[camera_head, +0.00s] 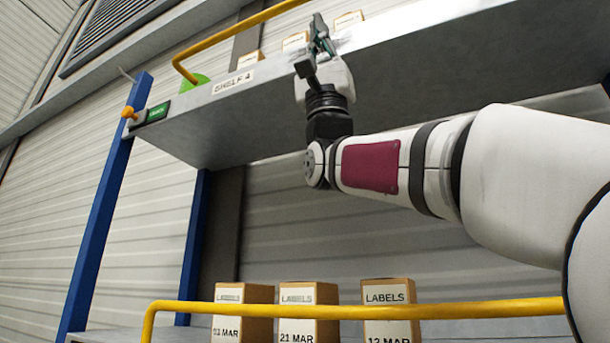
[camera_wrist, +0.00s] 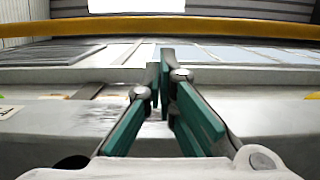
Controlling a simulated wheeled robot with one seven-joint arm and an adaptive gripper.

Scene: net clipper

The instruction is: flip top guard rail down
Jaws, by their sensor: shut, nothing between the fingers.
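The top guard rail (camera_head: 235,33) is a yellow bar with a bent left end. It stands above the front edge of the upper shelf, marked SHELF 4 (camera_head: 232,83), and runs out of the top of the head view. In the wrist view a yellow bar (camera_wrist: 100,27) crosses the full width near the top, beyond my fingertips. My gripper (camera_head: 319,28) is in front of the shelf edge, its fingers pointing up. Its green-padded fingers (camera_wrist: 161,68) are together and empty, apart from the bar in the wrist view.
Several cardboard boxes (camera_head: 296,41) sit on the upper shelf behind its front edge. Boxes marked LABELS (camera_head: 389,295) stand below, behind a lower yellow rail (camera_head: 255,311). A blue upright (camera_head: 104,208) and an orange knob (camera_head: 129,113) are at left.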

